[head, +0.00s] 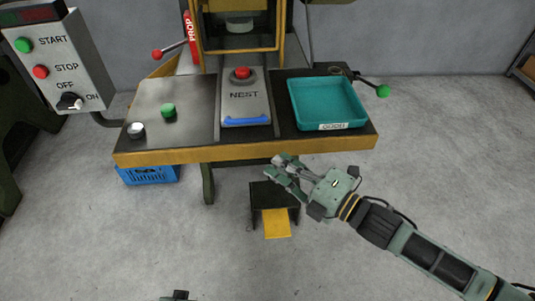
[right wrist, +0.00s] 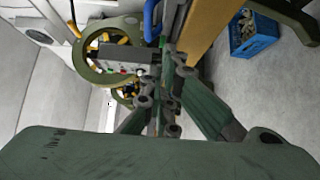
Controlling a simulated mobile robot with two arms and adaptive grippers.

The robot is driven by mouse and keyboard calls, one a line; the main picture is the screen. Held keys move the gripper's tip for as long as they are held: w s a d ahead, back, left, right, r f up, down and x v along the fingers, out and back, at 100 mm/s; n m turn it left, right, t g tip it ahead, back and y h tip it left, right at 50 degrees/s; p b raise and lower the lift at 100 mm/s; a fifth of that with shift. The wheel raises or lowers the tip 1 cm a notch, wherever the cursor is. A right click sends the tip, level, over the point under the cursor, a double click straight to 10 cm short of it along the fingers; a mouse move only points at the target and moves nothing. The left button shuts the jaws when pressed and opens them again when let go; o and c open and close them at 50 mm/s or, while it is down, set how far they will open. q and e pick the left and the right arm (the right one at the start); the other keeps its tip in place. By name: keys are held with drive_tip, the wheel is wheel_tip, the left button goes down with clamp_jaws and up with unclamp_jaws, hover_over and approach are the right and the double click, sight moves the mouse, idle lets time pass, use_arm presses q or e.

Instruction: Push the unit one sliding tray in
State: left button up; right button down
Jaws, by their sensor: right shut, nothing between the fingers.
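The sliding tray (head: 244,107) is a grey slide marked NEST on the press table, with a blue handle (head: 246,120) along its front edge. A red round piece (head: 242,73) sits at its back, below the press head. My right gripper (head: 281,166) is shut and empty, in front of the table's front edge and a little right of the handle, apart from it. In the right wrist view its fingers (right wrist: 160,98) are together, and the blue handle (right wrist: 149,20) shows beyond them.
A teal tray marked GOOD (head: 327,103) is right of the slide. A green button-like piece (head: 168,110) and a silver one (head: 136,130) are on the left. A control box (head: 60,60) stands at far left. A pedal (head: 275,222) and blue crate (head: 148,174) are below.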

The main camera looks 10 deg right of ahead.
use_arm(q)
drive_tip(key=s+f+p, duration=0.2)
drive_tip(key=s+f, duration=0.1)
drive_tip(key=f, duration=0.4)
drive_tip(key=shift+s+g, duration=0.3)
use_arm(e)
drive_tip(key=shift+n+t+y, duration=0.3)
drive_tip(key=shift+n+y, duration=0.3)
drive_tip(key=shift+n, duration=0.3)
drive_tip(key=shift+r+x, duration=0.15)
drive_tip(key=shift+x, duration=2.5)
drive_tip(key=shift+r+x, duration=0.15)
drive_tip(key=shift+x, duration=2.55)
use_arm(q)
drive_tip(key=shift+a+f, duration=0.1)
use_arm(e)
drive_tip(key=shift+w+d, duration=0.1)
drive_tip(key=shift+w, duration=0.05)
